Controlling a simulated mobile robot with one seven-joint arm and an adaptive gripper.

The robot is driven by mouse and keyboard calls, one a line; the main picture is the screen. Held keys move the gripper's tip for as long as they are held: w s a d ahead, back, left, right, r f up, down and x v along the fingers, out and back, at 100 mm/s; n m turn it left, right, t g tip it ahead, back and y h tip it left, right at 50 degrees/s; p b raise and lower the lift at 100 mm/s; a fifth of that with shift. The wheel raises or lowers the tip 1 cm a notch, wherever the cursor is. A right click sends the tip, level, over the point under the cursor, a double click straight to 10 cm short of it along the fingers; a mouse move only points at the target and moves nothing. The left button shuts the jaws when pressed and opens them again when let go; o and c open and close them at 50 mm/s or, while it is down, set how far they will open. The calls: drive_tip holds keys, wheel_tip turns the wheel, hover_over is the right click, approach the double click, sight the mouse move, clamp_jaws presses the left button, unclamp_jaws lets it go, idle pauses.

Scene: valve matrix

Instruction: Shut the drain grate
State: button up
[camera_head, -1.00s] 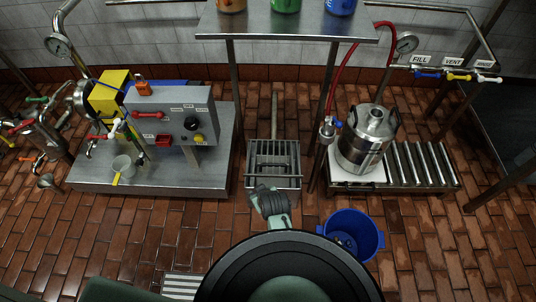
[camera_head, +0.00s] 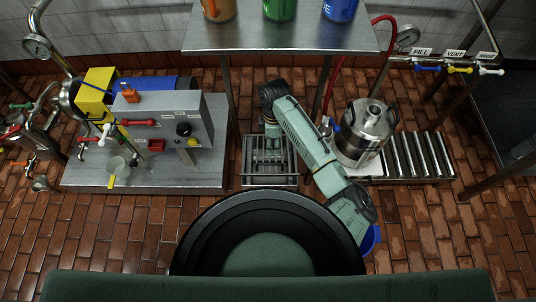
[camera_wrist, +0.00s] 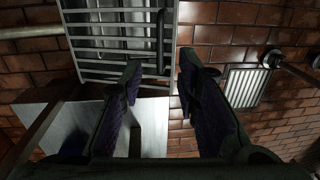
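The drain grate (camera_head: 270,168) is a metal frame of parallel bars over a recess in the floor, in the middle of the head view. My arm partly covers its back, and I cannot tell how far it is raised. In the wrist view the bars of the grate (camera_wrist: 90,68) fill the upper left, with a dark upright bar (camera_wrist: 160,40) at their right side. My gripper (camera_wrist: 160,68) is open and empty. Its fingers stand apart, with that dark bar beyond the gap. In the head view my gripper (camera_head: 273,130) hangs over the back of the grate; its fingertips are unclear.
A metal platform (camera_head: 210,180) with a control box (camera_head: 165,120) stands left of the grate. A steel keg (camera_head: 365,135) and rollers (camera_head: 420,155) are on the right. A blue bucket (camera_head: 372,238) is partly behind my arm.

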drive_tip(key=f, duration=0.7)
drive_tip(key=s+f, duration=0.1)
drive_tip(key=f, duration=0.2)
drive_tip(key=shift+f, duration=0.3)
drive_tip(key=shift+c, duration=0.2)
clamp_jaws()
drive_tip(key=shift+p, duration=0.3)
